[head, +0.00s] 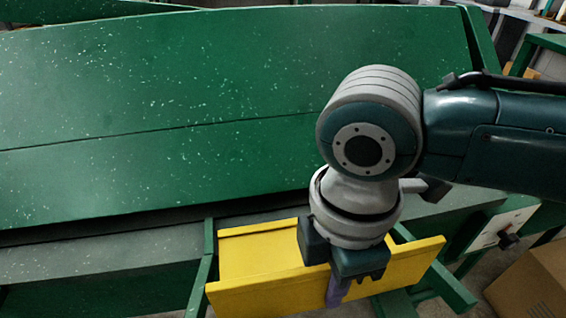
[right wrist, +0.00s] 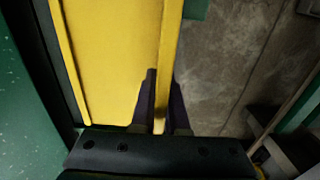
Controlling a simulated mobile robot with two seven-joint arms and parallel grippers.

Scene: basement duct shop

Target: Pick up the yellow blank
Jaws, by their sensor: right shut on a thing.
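The yellow blank (head: 260,262) is a bent sheet with a flat face and a raised front edge, at the lower middle of the head view. It sits by the front of the green machine, between green arms. My right gripper (head: 336,292) is over its right half, shut on its front flange. In the right wrist view the yellow blank (right wrist: 110,60) fills the left middle, and the two dark fingers of my right gripper (right wrist: 160,105) stand on either side of its edge. My left gripper is not in view.
The large green machine (head: 150,110) with a sloping, speckled face fills the left and back. Green support arms (head: 203,280) flank the blank. A cardboard box (head: 530,285) stands at the lower right. Bare concrete floor (right wrist: 225,60) lies beside the blank in the right wrist view.

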